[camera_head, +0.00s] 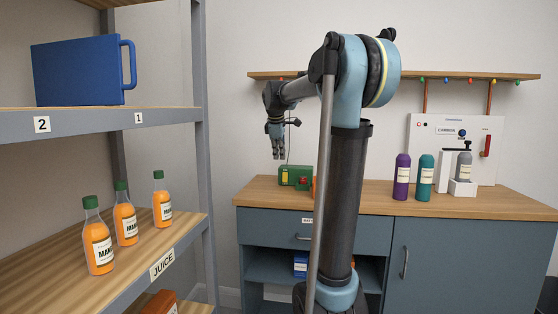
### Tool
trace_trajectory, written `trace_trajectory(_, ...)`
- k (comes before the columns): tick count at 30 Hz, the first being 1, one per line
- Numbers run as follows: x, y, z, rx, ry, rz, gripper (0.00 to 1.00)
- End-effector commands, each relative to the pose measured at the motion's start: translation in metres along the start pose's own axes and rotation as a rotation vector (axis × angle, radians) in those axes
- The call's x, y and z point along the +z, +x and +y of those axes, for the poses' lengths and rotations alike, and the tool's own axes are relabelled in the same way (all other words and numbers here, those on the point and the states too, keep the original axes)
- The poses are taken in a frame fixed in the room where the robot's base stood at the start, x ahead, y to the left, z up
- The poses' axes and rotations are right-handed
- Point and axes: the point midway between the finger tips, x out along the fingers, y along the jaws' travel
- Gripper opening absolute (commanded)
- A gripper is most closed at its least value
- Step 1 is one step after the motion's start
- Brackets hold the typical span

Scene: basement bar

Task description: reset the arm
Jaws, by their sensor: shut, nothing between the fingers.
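My arm rises on a dark column in the middle of the head view and bends over at the top toward the left. My gripper (277,157) hangs at its end with the fingers pointing down. It is shut and empty, in the air in front of the wall. In the picture it is above the green box on the counter, touching nothing that I can see.
At left, a shelf rack (187,235) holds several orange juice bottles (125,221) and a blue case (78,72). Behind my arm, a counter (480,204) carries a green box (289,175), a purple bottle (402,178) and a teal bottle (426,178). A wall shelf (455,77) runs above.

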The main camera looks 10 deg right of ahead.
Motion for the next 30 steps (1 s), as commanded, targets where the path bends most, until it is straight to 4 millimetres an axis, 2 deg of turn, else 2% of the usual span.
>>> trace_trajectory(7,0.001,0.0,-0.001,-0.001,0.004,0.0,0.0)
trace_trajectory(11,0.009,0.0,-0.016,-0.008,0.044,0.0,0.0)
trace_trajectory(17,0.037,0.004,-0.077,-0.039,0.21,0.0,0.0)
trace_trajectory(23,0.067,0.015,-0.15,-0.076,0.407,-0.004,0.0)
trace_trajectory(30,0.097,0.037,-0.239,-0.12,0.642,-0.017,0.0)
